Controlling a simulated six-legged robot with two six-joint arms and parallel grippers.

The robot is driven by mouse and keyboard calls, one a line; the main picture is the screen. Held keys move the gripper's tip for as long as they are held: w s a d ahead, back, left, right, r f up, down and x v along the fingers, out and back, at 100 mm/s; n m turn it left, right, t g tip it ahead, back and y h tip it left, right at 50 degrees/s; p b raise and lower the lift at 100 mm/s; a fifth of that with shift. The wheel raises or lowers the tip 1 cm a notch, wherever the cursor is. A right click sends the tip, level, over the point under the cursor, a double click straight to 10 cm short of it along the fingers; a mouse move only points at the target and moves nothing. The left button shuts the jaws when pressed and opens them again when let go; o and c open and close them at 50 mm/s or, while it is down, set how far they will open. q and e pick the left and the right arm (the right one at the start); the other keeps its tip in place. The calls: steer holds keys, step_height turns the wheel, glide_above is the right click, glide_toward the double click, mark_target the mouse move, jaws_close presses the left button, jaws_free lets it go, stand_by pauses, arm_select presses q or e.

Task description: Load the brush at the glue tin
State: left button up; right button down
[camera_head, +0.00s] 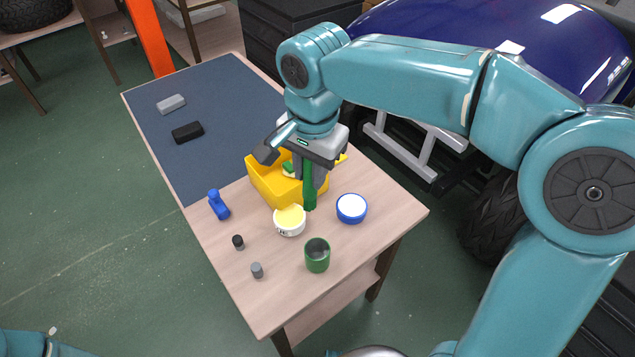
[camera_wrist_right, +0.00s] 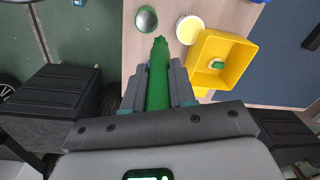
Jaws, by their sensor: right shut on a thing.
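My right gripper (camera_head: 309,170) is shut on a green brush (camera_head: 309,192), which points downward above the table. The brush also shows in the right wrist view (camera_wrist_right: 158,75). In the head view its lower end is close to a white tin (camera_head: 290,228) with pale yellow contents or top; I cannot tell whether they touch. The white tin also shows in the right wrist view (camera_wrist_right: 190,30), beyond and right of the brush end. No readable label shows which tin holds glue. My left gripper is out of view.
A yellow bin (camera_head: 262,188) with a green item inside stands behind the white tin. A blue-rimmed round tin (camera_head: 351,208) and a green cup (camera_head: 317,256) stand nearby. A blue object (camera_head: 218,204) and two small knobs are at left. The dark mat (camera_head: 215,100) has free room.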

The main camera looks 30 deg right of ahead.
steer(key=w+a+f+t+p, duration=0.15)
steer(key=w+f, duration=0.25)
steer(key=w, duration=0.4)
step_height(320, 180, down, 12)
steer(key=d+t+b, duration=0.1)
steer(key=b, duration=0.1)
steer(key=shift+d+t+y+b, duration=0.25)
steer(key=shift+t+y+b, duration=0.05)
steer(key=shift+t, duration=0.05)
steer(key=shift+r, duration=0.1)
steer(key=shift+f+b, duration=0.5)
steer(key=shift+b, duration=0.15)
stand_by(0.6)
steer(key=shift+f+b, duration=0.15)
steer(key=shift+b, duration=0.25)
stand_by(1.3)
stand_by(0.5)
